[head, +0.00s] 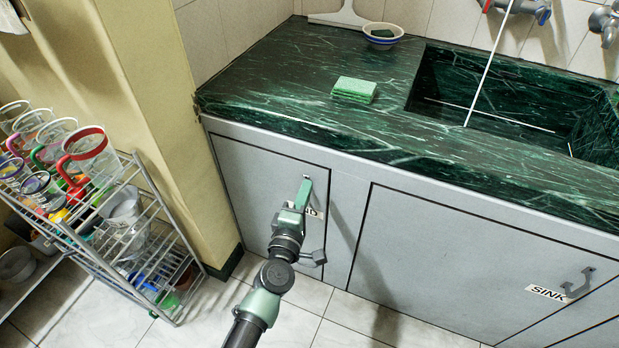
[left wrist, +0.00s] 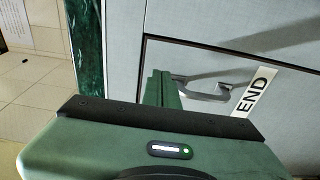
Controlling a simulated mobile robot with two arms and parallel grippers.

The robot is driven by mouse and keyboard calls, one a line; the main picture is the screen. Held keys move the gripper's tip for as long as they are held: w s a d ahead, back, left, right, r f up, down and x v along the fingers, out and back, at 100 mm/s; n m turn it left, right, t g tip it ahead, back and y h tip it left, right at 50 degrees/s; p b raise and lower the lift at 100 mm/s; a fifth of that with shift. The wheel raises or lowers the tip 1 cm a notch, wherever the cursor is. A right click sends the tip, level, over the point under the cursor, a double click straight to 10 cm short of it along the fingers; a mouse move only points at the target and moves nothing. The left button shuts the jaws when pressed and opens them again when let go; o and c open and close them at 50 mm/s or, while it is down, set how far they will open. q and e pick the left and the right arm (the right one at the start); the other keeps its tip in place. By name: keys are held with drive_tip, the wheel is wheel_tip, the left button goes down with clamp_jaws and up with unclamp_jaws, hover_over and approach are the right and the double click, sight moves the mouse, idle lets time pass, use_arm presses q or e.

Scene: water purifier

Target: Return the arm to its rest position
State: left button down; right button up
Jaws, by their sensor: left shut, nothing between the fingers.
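My left arm reaches up from the bottom middle of the head view. Its green gripper (head: 303,194) is shut and empty, in front of the grey cabinet door with the partly hidden label (head: 260,190). In the left wrist view, the shut fingers (left wrist: 161,90) show beside the door's grey handle (left wrist: 205,90). I cannot tell whether they touch it. The label (left wrist: 252,92) there reads "END". The door looks closed. My right gripper is in neither view.
A green marble counter (head: 270,85) with a sink basin (head: 490,95) is above the cabinet. A green sponge (head: 353,90) and a bowl (head: 383,36) are on it. A metal rack (head: 150,225) with cups stands left. Tiled floor (head: 400,330) is in front.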

use_arm(q)
drive_tip(key=v, duration=0.4)
drive_tip(key=shift+a+f, duration=0.1)
drive_tip(key=shift+a, duration=0.15)
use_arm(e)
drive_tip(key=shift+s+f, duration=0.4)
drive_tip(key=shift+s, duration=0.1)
